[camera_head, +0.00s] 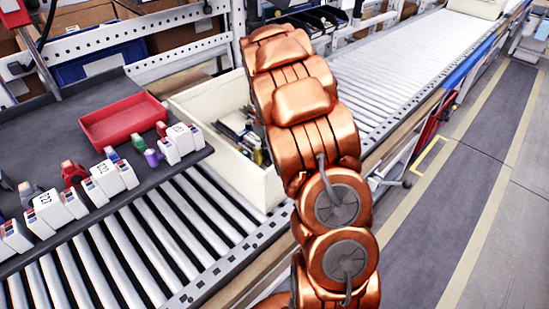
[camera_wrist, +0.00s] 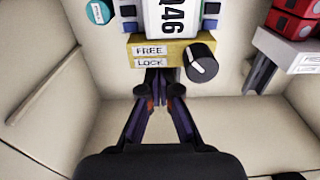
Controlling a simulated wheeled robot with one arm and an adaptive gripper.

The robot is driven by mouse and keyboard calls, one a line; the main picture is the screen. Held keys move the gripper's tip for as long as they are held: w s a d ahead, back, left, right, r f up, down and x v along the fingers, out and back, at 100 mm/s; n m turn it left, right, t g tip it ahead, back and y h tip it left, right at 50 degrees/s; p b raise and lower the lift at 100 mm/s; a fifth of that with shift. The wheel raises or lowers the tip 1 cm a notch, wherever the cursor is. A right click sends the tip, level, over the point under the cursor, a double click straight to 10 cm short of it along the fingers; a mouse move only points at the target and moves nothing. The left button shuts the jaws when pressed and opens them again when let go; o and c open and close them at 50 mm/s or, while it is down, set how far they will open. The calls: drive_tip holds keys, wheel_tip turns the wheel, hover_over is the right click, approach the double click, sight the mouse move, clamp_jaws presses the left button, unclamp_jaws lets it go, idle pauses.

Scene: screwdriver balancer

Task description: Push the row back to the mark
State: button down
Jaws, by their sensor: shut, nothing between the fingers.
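My gripper (camera_wrist: 160,92) is shut and empty in the wrist view, its fingertips close to the front of a yellow block (camera_wrist: 168,52). I cannot tell whether they touch it. The block has FREE and LOCK labels and a black knob (camera_wrist: 200,62). In the head view a row of white labelled blocks (camera_head: 105,180) stands along the front edge of a dark board (camera_head: 60,118). My arm hides my gripper there. I cannot make out a mark.
A cream bin (camera_head: 228,180) holding small tools stands beside the board, over a roller conveyor (camera_head: 150,245). A red tray (camera_head: 122,120) lies on the board. In the wrist view cream walls (camera_wrist: 50,90) surround my gripper, with red pieces (camera_wrist: 292,18) at upper right.

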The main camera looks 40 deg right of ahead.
drive_tip(key=shift+s, duration=0.2)
idle(0.4)
drive_tip(key=shift+r, duration=0.25)
drive_tip(key=shift+r+p, duration=0.3)
drive_tip(key=shift+r, duration=0.45)
wheel_tip(320, 180, up, 12)
drive_tip(key=p, duration=0.4)
drive_tip(key=shift+s+f, duration=0.15)
drive_tip(key=shift+s, duration=0.25)
drive_tip(key=shift+d, duration=0.1)
idle(0.3)
